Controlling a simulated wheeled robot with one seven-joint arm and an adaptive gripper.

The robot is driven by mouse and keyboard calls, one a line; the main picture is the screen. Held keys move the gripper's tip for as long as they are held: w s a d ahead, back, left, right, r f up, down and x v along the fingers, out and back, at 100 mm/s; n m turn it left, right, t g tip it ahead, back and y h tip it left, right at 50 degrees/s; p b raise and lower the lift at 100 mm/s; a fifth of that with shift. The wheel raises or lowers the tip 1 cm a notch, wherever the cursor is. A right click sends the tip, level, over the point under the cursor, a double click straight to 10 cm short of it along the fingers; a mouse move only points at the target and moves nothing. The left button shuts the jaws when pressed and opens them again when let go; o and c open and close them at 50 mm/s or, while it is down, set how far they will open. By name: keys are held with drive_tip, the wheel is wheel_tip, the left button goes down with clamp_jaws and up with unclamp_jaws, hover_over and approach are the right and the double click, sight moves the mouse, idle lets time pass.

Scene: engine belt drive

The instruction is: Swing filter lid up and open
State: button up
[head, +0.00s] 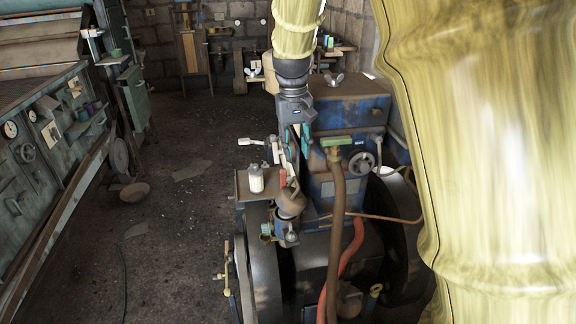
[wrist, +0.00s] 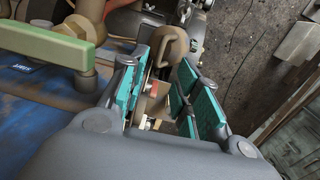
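My gripper (head: 297,148) points down over the engine (head: 345,185) in the head view, with teal finger pads. In the wrist view the pads of my gripper (wrist: 165,95) stand apart with a gap between them. A brown rounded filter-like part (head: 291,204) sits just below my gripper in the head view. In the wrist view a brown curved part (wrist: 171,44) shows beyond the gap, with small brown and pale parts between the fingers. I cannot tell which of these is the filter lid, or whether a finger touches it; my fingers hide part of this area.
A green-handled valve (head: 335,142) on a brown pipe (head: 335,220) stands close to the right of my gripper. A white jar (head: 256,179) stands on a small shelf to the left. A red hose (head: 350,262) runs below. The floor (head: 185,220) to the left is mostly open.

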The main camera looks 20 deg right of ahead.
sight(297, 180)
drive_tip(key=f+p, duration=0.1)
drive_tip(key=f, duration=0.2)
drive_tip(key=f+p, duration=0.1)
drive_tip(key=f, duration=0.2)
drive_tip(key=f+p, duration=0.1)
drive_tip(key=f, duration=0.2)
drive_tip(key=shift+w+d+f, duration=0.25)
drive_tip(key=shift+f, duration=0.05)
clamp_jaws()
